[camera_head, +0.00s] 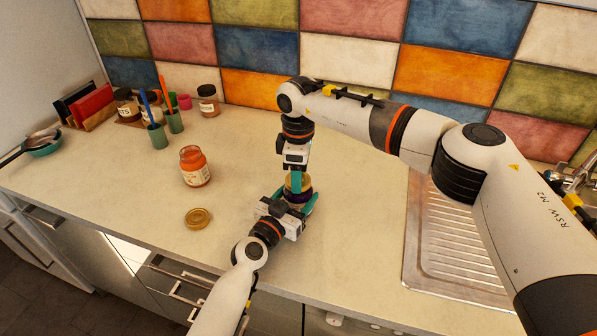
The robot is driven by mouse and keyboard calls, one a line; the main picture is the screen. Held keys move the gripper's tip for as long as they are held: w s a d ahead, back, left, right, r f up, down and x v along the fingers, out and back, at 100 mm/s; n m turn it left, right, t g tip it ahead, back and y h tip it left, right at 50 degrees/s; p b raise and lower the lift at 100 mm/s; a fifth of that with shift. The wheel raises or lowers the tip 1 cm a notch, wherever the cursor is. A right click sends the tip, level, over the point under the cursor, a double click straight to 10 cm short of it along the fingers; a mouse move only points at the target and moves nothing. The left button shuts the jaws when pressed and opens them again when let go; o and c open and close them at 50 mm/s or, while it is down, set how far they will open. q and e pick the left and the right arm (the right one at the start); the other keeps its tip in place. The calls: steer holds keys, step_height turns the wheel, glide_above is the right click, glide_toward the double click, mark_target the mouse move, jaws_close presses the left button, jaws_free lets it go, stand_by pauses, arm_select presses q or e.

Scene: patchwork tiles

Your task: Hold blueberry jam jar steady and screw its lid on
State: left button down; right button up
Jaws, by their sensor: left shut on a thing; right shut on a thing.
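The blueberry jam jar (299,196) is dark purple and stands upright on the counter, partly hidden by my grippers. My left gripper (305,204) reaches in from the front and is shut around the jar's body with its green fingers. My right gripper (295,180) points down from above and is shut on the lid (290,188), a gold-coloured piece at the jar's top. The fingers hide most of the lid, and I cannot tell how tightly it sits on the jar.
An open jar with orange-red contents (194,168) stands to the left, with a loose gold lid (198,217) near the counter's front edge. Cups, small jars and a red book (92,104) stand at the back left. A metal sink drainer (450,250) lies at the right.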

steer(key=m, duration=0.2)
steer(key=shift+m, duration=0.4)
steer(key=o, duration=0.9)
steer(key=shift+r, duration=2.3)
steer(key=shift+c, duration=0.2)
